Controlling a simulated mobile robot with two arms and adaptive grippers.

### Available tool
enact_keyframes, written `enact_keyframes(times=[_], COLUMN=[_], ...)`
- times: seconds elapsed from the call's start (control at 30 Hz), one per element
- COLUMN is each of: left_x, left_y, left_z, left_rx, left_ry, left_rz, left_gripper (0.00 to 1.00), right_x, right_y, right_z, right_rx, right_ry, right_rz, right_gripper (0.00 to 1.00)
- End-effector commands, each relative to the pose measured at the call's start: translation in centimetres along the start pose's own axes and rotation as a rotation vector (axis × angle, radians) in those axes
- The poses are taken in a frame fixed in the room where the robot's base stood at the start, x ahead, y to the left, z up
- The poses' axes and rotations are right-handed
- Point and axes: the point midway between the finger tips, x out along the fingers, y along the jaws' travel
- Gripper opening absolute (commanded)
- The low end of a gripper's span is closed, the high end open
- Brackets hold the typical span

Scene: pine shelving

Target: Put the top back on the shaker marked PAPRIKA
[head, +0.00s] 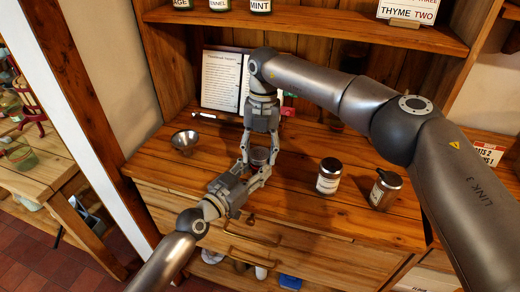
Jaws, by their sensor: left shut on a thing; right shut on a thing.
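A small shaker (259,157) with dark reddish contents is between my two grippers above the front of the wooden counter. My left gripper (258,170) comes from the lower left and is shut around its lower part. My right gripper (259,149) comes down from above and is shut at its upper end. What the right fingers hold is mostly hidden by them; it may be the top, but I cannot tell whether it is seated. No PAPRIKA label is readable.
A metal container with a handle (386,189) stands farther right. A metal funnel (185,141) is on the counter at left. An open book (222,82) leans at the back. Jars line the shelf above. Counter between funnel and grippers is clear.

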Motion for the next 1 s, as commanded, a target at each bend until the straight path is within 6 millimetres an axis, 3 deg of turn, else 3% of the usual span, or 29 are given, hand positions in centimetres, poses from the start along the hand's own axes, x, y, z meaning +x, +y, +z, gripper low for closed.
enact_keyframes(times=[0.77, 0.8, 1.0], left_x=[0.12, 0.13, 0.14], left_y=[0.09, 0.1, 0.11], left_z=[-0.67, -0.67, -0.7], left_rx=[0.004, 0.004, 0.003], left_ry=[0.015, 0.015, 0.016], left_rz=[0.0, 0.0, 0.001], left_gripper=[0.0, 0.0, 0.0], right_x=[1.14, 1.14, 1.09], right_y=[-0.1, -0.1, -0.09], right_z=[0.0, 0.01, 0.02], right_rx=[0.0, 0.0, -0.001], right_ry=[0.0, 0.0, 0.0], right_rz=[-0.007, -0.007, -0.006], right_gripper=[0.29, 0.53, 0.55])
